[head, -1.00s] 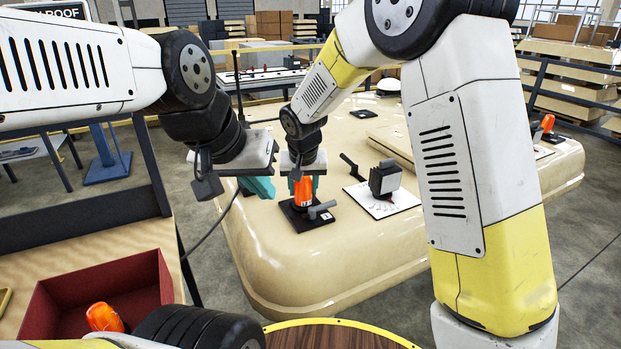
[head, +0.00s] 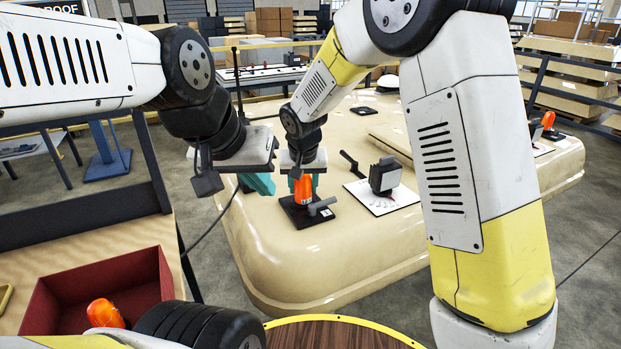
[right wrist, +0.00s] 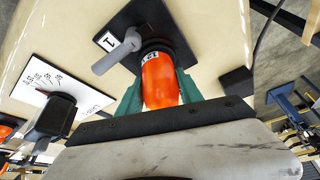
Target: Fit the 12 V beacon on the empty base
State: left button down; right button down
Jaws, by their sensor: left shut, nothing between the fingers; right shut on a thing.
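An orange beacon (head: 303,190) with a white label that seems to read 12 V stands upright at a black base plate (head: 307,213) on the beige cab roof (head: 270,250). My right gripper (head: 303,182) is shut on this beacon from above. The right wrist view shows the teal fingers on both sides of the orange beacon (right wrist: 160,80), its lower end at the base plate (right wrist: 140,32) with a grey lever (right wrist: 117,52). Whether it is fully seated I cannot tell. My left gripper (head: 258,184) is shut and empty, just left of the right one.
A second orange beacon (head: 104,313) lies in a red bin (head: 75,284) at lower left. A black switch unit (head: 385,176) on a white dial plate (head: 383,203) stands right of the base. Another orange beacon (head: 547,119) stands at the far right.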

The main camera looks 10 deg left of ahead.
jog(key=c, duration=0.7)
grip_release()
jog(key=shift+r, duration=0.1)
jog(key=shift+s+r, duration=0.15)
jog(key=shift+r, duration=0.25)
jog(key=v, duration=0.7)
jog(key=shift+d, duration=0.15)
jog(key=s+d+r+m+y, duration=0.1)
jog(key=s+d+r, duration=0.5)
jog(key=d, duration=0.5)
jog(key=s+d+r, duration=0.3)
jog(key=s+d, duration=0.6)
jog(key=d, duration=0.2)
jog(key=s+d+t, duration=0.1)
jog(key=s+d, duration=0.2)
jog(key=s, duration=0.4)
jog(key=shift+f+m+t, duration=0.3)
jog(key=shift+t, duration=0.1)
